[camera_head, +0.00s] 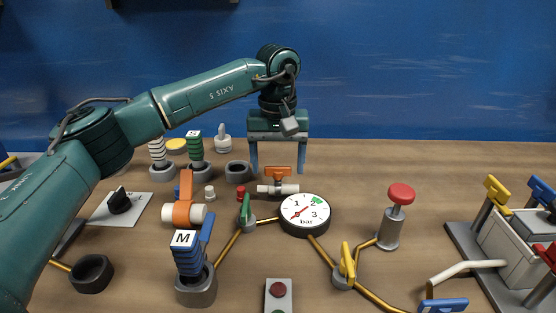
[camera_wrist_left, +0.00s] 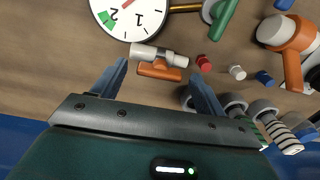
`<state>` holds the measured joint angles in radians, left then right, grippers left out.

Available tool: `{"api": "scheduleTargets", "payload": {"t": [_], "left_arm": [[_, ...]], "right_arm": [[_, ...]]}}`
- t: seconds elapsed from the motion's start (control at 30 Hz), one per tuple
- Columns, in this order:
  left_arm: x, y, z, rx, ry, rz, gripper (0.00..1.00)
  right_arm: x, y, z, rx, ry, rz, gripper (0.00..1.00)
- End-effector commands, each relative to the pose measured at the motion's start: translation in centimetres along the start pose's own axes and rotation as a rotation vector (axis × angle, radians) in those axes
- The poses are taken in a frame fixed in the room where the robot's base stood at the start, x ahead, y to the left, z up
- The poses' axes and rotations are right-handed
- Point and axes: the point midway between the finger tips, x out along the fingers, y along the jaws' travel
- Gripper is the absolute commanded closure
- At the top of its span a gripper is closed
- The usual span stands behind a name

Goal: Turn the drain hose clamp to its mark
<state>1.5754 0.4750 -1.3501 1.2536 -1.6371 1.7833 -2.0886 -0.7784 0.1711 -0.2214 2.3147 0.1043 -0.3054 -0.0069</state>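A small orange clamp handle (camera_head: 279,174) sits on a short white hose piece (camera_head: 291,189), just behind the gauge. In the left wrist view the handle (camera_wrist_left: 160,70) lies alongside the white piece (camera_wrist_left: 145,52). My left gripper (camera_head: 277,168) points down above it, its two blue-grey fingers apart, one on each side of the handle. In the left wrist view the gap between the fingers (camera_wrist_left: 158,76) is empty and the handle lies beyond the tips. I cannot make out a mark on the clamp. My right gripper is not in view.
The round gauge (camera_head: 305,228) stands in front of the clamp. A larger orange strap (camera_head: 183,212) on a white cylinder and a green lever (camera_head: 246,209) stand to the left. A red knob (camera_head: 401,194) stands right. The table behind the gauge, right of the clamp, is clear.

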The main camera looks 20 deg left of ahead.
Motion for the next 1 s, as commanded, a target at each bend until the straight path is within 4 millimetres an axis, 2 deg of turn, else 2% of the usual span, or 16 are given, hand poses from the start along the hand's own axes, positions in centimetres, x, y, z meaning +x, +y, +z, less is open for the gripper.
{"api": "scheduleTargets", "payload": {"t": [0.07,0.53,0.77,1.0], "left_arm": [[0.00,0.00,0.00,0.000,0.000,0.000,0.33],[-0.04,-0.01,0.00,0.000,0.000,0.000,0.71],[-0.09,-0.02,0.00,-0.017,-0.001,-0.001,0.72],[-0.19,-0.02,0.01,-0.118,-0.001,-0.002,0.72]], "right_arm": [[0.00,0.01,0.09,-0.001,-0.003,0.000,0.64],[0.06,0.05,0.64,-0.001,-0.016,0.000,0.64],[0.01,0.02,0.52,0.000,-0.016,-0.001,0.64],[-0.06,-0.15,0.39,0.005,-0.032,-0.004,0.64]]}}
